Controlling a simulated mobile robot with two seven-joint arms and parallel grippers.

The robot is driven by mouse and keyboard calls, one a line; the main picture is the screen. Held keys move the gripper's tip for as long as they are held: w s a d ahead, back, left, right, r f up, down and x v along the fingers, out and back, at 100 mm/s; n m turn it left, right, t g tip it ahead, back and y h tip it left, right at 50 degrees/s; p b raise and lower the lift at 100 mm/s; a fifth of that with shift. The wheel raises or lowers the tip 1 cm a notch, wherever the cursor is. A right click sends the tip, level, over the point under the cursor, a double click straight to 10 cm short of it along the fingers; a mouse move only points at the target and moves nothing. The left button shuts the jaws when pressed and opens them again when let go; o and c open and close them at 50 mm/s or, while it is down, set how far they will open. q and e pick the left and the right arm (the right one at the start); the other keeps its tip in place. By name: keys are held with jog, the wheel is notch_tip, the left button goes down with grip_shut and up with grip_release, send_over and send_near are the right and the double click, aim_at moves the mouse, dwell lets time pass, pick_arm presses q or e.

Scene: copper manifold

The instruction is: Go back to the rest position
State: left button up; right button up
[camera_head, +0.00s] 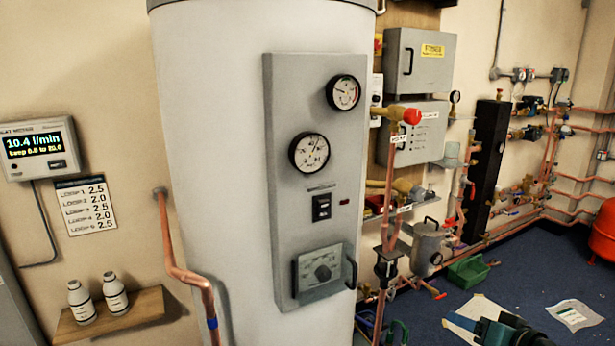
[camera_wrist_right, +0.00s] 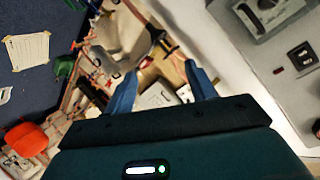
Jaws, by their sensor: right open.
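My right gripper (camera_head: 480,328) shows at the bottom right edge of the head view, over the blue floor near some papers. Most of its arm is cut off by the frame. In the right wrist view its two blue fingers (camera_wrist_right: 160,72) stand apart with nothing between them. Behind the fingers are blurred copper pipes and fittings. My left gripper is in neither view.
A large grey cylinder (camera_head: 215,150) with a gauge panel (camera_head: 280,110) fills the middle. A wooden shelf (camera_head: 150,305) holds two white bottles. Copper pipes and valves line the right wall.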

jog(key=s+a+f+n+g, duration=0.2)
jog(key=s+a+f+n, duration=0.1)
jog(key=s+a+f, duration=0.9)
jog(key=s+a+f+n+p, duration=0.1)
jog(key=s+a+f+n, duration=0.2)
jog(key=s+a, duration=0.6)
jog(key=shift+a, duration=0.65)
